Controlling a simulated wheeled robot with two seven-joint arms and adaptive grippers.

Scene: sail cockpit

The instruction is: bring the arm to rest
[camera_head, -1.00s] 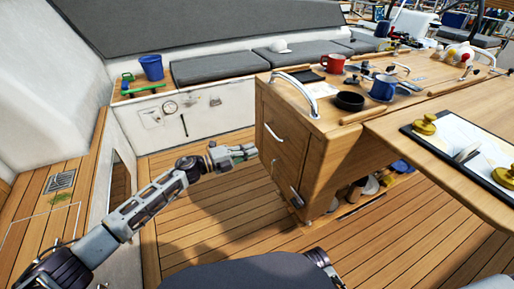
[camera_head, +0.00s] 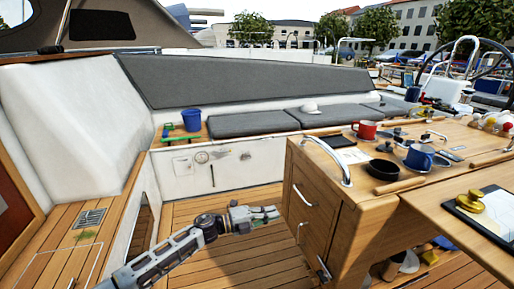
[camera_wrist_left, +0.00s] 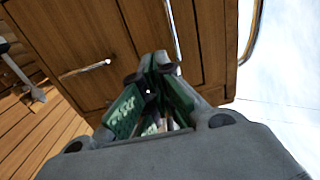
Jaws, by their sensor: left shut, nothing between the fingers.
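My left arm comes in from the lower left in the head view. Its gripper (camera_head: 268,214) is shut and empty, above the wooden deck floor and just left of the wooden cabinet (camera_head: 316,200). In the left wrist view the green-padded fingers (camera_wrist_left: 152,100) come together at their tips with nothing between them. The cabinet front with its metal handles (camera_wrist_left: 85,68) fills the background there. My right gripper is not in view.
The cabinet top holds a red mug (camera_head: 366,130), a blue mug (camera_head: 420,157) and a black bowl (camera_head: 384,169). A blue bucket (camera_head: 192,119) stands on the far left bench. Grey cushions (camera_head: 250,123) line the back. Open deck floor (camera_head: 190,215) lies left of the cabinet.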

